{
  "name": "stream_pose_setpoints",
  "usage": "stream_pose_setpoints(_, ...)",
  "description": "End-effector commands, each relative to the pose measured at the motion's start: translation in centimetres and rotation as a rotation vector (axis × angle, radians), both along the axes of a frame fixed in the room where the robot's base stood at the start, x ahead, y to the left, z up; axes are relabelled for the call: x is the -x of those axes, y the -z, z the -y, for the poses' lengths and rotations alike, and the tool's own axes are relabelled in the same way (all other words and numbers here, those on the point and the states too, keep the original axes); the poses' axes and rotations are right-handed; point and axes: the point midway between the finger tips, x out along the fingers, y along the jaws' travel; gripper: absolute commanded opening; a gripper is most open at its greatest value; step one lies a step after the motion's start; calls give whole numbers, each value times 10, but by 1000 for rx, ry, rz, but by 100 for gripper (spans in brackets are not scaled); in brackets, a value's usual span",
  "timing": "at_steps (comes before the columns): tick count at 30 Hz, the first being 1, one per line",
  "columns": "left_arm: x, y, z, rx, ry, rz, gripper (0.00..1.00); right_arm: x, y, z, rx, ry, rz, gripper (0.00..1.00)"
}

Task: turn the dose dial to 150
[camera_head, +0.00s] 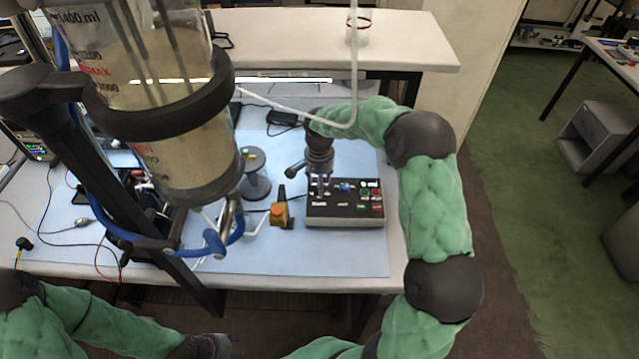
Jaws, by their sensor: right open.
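A black control box (345,211) sits on the blue mat near the table's front. Its top carries a small display (369,184) that seems to read 0 ml, green and red buttons on the right, and a small blue knob (345,188) near the middle. I cannot tell for sure which control is the dose dial. My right gripper (321,191) points down over the left part of the box, just left of the blue knob. It is open, and its fingers hide part of the panel. My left gripper (233,345) is at the bottom edge, in front of the table, with its fingers barely visible.
A large glass cylinder (190,165) in a black ring holder fills the upper left. Cables cross the mat. The mat's front right is clear.

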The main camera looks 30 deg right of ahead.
Motion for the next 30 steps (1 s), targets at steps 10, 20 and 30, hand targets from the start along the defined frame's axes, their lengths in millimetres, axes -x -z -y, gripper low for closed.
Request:
stream_pose_setpoints(10, 0, 0, 0, 0, 0, 0, 40, -1, -67, 0, 0, 0, 5, 50)
stream_pose_setpoints(20, 0, 0, 0, 0, 0, 0, 40, 0, -106, 0, 0, -1, 0, 50)
stream_pose_setpoints(30, 0, 0, 0, 0, 0, 0, 40, 0, -110, 0, 0, 0, -1, 50)
